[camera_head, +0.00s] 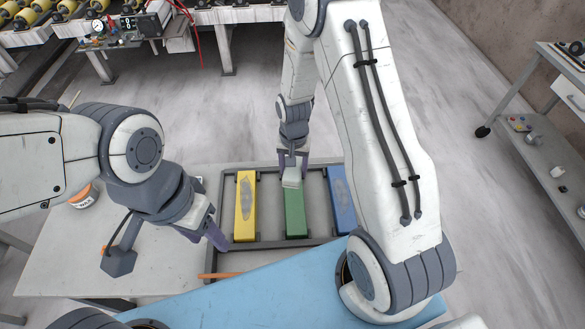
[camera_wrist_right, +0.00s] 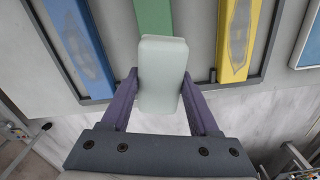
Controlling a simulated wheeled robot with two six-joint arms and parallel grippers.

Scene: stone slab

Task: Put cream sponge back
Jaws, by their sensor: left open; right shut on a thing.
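A pale cream sponge (camera_head: 291,179) is held between the purple fingers of my right gripper (camera_head: 292,166). In the right wrist view the sponge (camera_wrist_right: 162,75) stands between the two fingers (camera_wrist_right: 163,90) and covers one end of the green block (camera_wrist_right: 154,15). In the head view it is at the far end of the green block (camera_head: 295,213), in the dark rack (camera_head: 270,241); whether it touches the block is unclear. My left gripper (camera_head: 208,232) is open and empty at the left side of the rack, near the yellow block (camera_head: 246,212).
A blue block (camera_head: 341,205) lies at the right of the rack. A light blue surface (camera_head: 250,300) fills the front. An orange stick (camera_head: 216,275) lies before the rack. An orange and white roll (camera_head: 83,198) lies on the grey tabletop (camera_head: 60,250) at left. Rollers stand behind.

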